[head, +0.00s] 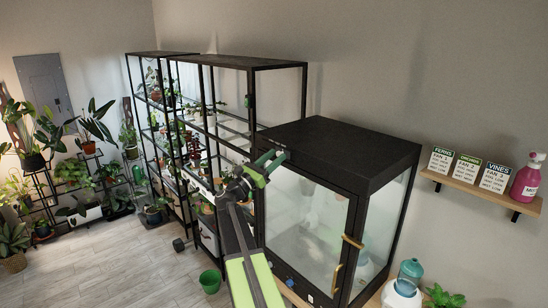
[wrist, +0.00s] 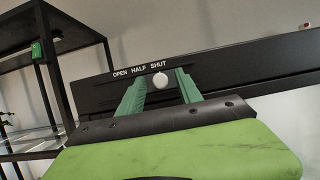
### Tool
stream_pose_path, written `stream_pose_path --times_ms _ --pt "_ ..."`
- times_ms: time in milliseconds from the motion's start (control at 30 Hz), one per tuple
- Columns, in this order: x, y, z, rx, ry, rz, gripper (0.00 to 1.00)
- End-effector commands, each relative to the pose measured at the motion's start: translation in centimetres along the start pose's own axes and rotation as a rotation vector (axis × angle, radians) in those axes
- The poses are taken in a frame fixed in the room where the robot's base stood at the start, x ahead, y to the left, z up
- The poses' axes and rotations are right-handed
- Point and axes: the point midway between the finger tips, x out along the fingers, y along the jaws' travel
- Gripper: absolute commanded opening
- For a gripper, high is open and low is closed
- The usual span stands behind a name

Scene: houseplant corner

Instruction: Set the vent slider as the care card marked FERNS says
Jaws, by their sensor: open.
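The vent slider's round white knob (wrist: 160,79) shows in the wrist view on the cabinet's black top edge, below the word SHUT in the row OPEN, HALF, SHUT. My gripper (wrist: 160,88) is open, with one green finger on each side of the knob in the picture. In the head view my gripper (head: 268,164) is at the front top edge of the glass cabinet (head: 340,150). The FERNS card (head: 441,160) stands leftmost on the wall shelf; it reads FAN 3, and its smaller lines are too small to read.
The ORCHIDS card (head: 466,168), VINES card (head: 495,178) and a pink bottle (head: 528,180) share the wooden shelf (head: 476,190). Black plant racks (head: 250,62) stand left of the cabinet. A green bucket (head: 210,281) is on the floor, which is clear at front left.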

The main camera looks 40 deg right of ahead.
Motion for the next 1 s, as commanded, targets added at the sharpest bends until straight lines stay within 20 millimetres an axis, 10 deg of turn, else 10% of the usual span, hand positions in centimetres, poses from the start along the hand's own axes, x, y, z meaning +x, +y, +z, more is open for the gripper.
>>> stream_pose_path --times_ms 400,1000 --pt "-0.01 -0.04 -0.02 -0.001 0.000 -0.001 0.01" --pt "0.03 -0.07 -0.03 -0.001 0.000 -0.001 0.00"
